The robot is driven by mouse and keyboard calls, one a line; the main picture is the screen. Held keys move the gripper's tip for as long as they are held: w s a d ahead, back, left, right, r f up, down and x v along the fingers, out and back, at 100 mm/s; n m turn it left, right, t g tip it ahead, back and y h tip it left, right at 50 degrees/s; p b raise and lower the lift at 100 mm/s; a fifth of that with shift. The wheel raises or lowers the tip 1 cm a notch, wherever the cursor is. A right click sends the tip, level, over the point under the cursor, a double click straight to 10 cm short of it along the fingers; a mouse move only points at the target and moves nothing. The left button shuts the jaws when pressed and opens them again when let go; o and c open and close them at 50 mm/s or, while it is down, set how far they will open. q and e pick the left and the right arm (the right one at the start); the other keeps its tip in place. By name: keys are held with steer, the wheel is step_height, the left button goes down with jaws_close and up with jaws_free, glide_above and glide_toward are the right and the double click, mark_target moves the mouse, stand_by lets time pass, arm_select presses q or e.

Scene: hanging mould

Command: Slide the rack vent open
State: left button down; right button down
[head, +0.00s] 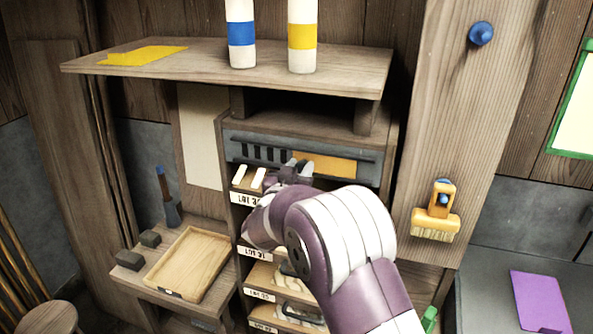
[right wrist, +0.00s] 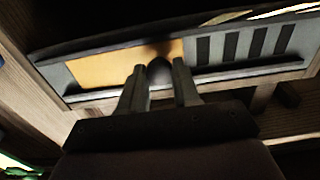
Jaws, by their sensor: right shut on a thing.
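The rack vent (head: 235,148) is a long grey panel under the rack's top board, with several dark slots at its left and an orange-yellow plate (head: 330,166) at its right. My right gripper (head: 290,172) is at the front of the vent, near where the slots meet the plate. In the right wrist view the vent's picture is turned around, with the orange plate (right wrist: 105,72) at left and the slots (right wrist: 240,47) at right. There the fingers (right wrist: 159,84) are shut on a dark rounded knob (right wrist: 160,72) at the plate's edge. My left gripper is not in view.
Below the vent are shelves with labelled fronts (head: 258,253), partly hidden by my right arm. Two banded white cylinders (head: 241,35) (head: 302,35) stand on the top board (head: 200,75). A wooden tray (head: 187,264) lies at left. A yellow brush (head: 436,215) hangs on the right post.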

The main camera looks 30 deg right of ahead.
steer(key=c, duration=1.1)
jaws_free()
steer(key=shift+r, duration=0.1)
steer(key=shift+o, duration=1.3)
steer(key=shift+s+d, duration=0.1)
steer(key=shift+s+a, duration=0.2)
steer(key=shift+s, duration=0.05)
steer(key=b+v, duration=0.4)
steer(key=v, duration=0.8)
steer(key=shift+s, duration=0.1)
